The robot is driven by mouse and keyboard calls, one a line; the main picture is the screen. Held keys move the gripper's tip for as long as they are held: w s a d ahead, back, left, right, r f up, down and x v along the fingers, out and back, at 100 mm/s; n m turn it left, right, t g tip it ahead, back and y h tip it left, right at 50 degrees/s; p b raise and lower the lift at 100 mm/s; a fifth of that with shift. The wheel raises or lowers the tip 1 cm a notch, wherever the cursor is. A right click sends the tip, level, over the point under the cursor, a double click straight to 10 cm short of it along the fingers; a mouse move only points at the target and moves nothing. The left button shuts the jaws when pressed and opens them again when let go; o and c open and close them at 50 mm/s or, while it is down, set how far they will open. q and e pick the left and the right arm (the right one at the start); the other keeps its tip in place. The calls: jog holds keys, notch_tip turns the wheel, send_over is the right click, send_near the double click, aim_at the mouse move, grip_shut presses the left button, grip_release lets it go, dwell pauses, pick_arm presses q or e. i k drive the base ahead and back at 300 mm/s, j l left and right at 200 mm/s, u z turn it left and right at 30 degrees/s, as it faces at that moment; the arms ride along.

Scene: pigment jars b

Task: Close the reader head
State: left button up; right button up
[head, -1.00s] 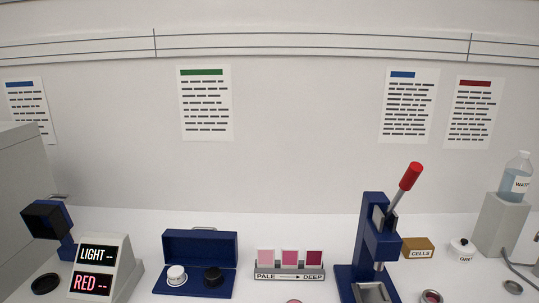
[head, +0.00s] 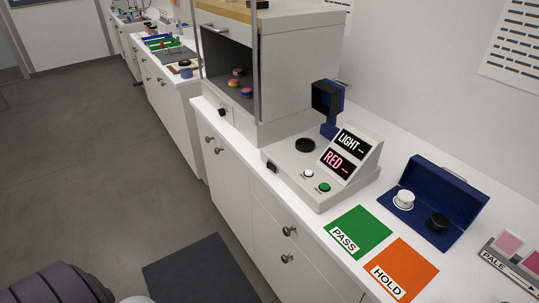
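The reader (head: 300,188) is a light grey unit on the white counter, right of centre in the head view. Its display (head: 345,152) reads LIGHT and RED, each followed by dashes. The reader head (head: 325,98) is a dark square piece on a blue arm (head: 330,129) at the back, raised and tilted up. Below it, a round black port (head: 305,145) lies uncovered on the reader's top. A white button (head: 308,174) and a green button (head: 324,187) are at the front. Neither gripper shows in the head view.
A green PASS mat (head: 361,229) and an orange HOLD mat (head: 407,262) lie right of the reader. An open blue case (head: 447,196) holds a white and a black round piece. A grey cabinet (head: 300,70) stands left of the reader. The floor (head: 90,170) is open at left.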

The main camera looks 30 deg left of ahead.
aim_at(328, 96)
jog(key=u, duration=0.6)
jog(key=i+j+u, duration=0.1)
jog(key=i+j, duration=0.5)
